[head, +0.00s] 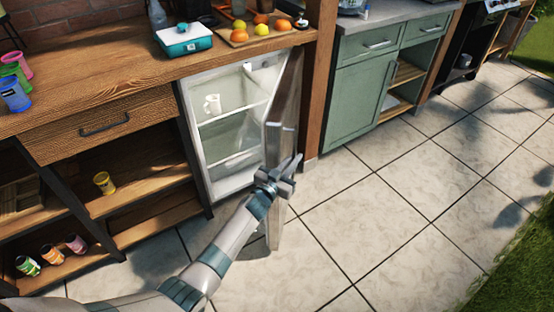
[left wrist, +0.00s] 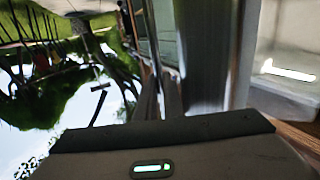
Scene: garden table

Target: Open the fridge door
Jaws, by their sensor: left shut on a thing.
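The fridge (head: 225,165) stands under the wooden counter with its lit white interior showing. Its door (head: 280,130) stands swung well open, hinged on the right and sticking out toward me. My right gripper is in neither view.
A teal and white box (head: 184,40) and a board of fruit (head: 255,32) sit on the counter. A green cabinet (head: 355,103) stands right of a wooden post (head: 321,80). The tiled floor (head: 390,210) is clear.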

